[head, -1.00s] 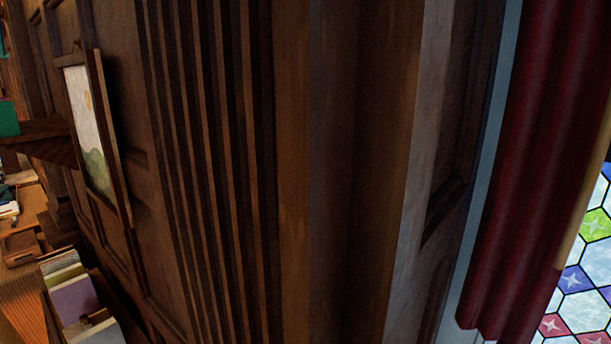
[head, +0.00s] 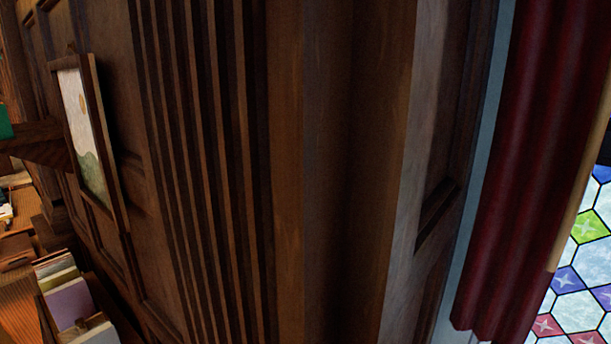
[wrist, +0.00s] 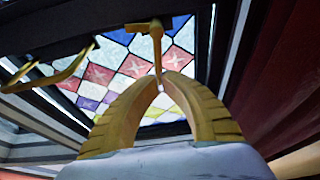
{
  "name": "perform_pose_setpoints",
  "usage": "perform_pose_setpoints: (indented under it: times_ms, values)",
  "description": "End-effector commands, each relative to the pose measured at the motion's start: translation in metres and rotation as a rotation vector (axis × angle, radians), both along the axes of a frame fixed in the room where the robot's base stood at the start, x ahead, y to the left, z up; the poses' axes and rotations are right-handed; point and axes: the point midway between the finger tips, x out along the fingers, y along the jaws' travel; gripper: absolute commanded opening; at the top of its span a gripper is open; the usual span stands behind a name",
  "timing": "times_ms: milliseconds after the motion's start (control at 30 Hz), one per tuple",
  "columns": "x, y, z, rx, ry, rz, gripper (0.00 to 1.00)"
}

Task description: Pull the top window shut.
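The top window (wrist: 185,40) shows in the wrist view as a leaded pane of red, white, blue and yellow glass in a dark frame. A brass handle (wrist: 156,30) hangs from its upper part, with its stem pointing down. My gripper (wrist: 160,76) has two yellow fingers whose tips come together around the lower end of that stem. The tips hide the stem's end. In the head view, stained glass (head: 580,270) shows at the right edge; I cannot tell whether it is the same window. My gripper is not in the head view.
A second brass bar (wrist: 55,72) lies left of the handle. A dark red curtain (head: 525,170) hangs beside the glass. Dark wood panelling (head: 215,170) fills the head view's middle. A framed picture (head: 90,140) and a box of books (head: 70,300) are at left.

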Motion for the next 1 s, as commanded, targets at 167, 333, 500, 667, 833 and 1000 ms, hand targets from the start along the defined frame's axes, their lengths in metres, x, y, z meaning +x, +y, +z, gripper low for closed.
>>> perform_pose_setpoints:
  times_ms: [167,333,500,667,833,1000]
  values:
    - [-0.001,0.000,0.000,0.000,0.000,0.000,0.04]
    - [-0.006,0.005,0.000,0.000,0.000,0.000,0.04]
    - [-0.013,0.011,-0.001,-0.001,0.001,0.000,0.04]
    - [-0.019,0.016,-0.002,0.000,0.000,0.000,0.04]
    - [-0.025,0.021,-0.003,0.000,0.000,0.000,0.04]
    - [-0.030,0.025,-0.005,0.000,0.000,0.000,0.04]
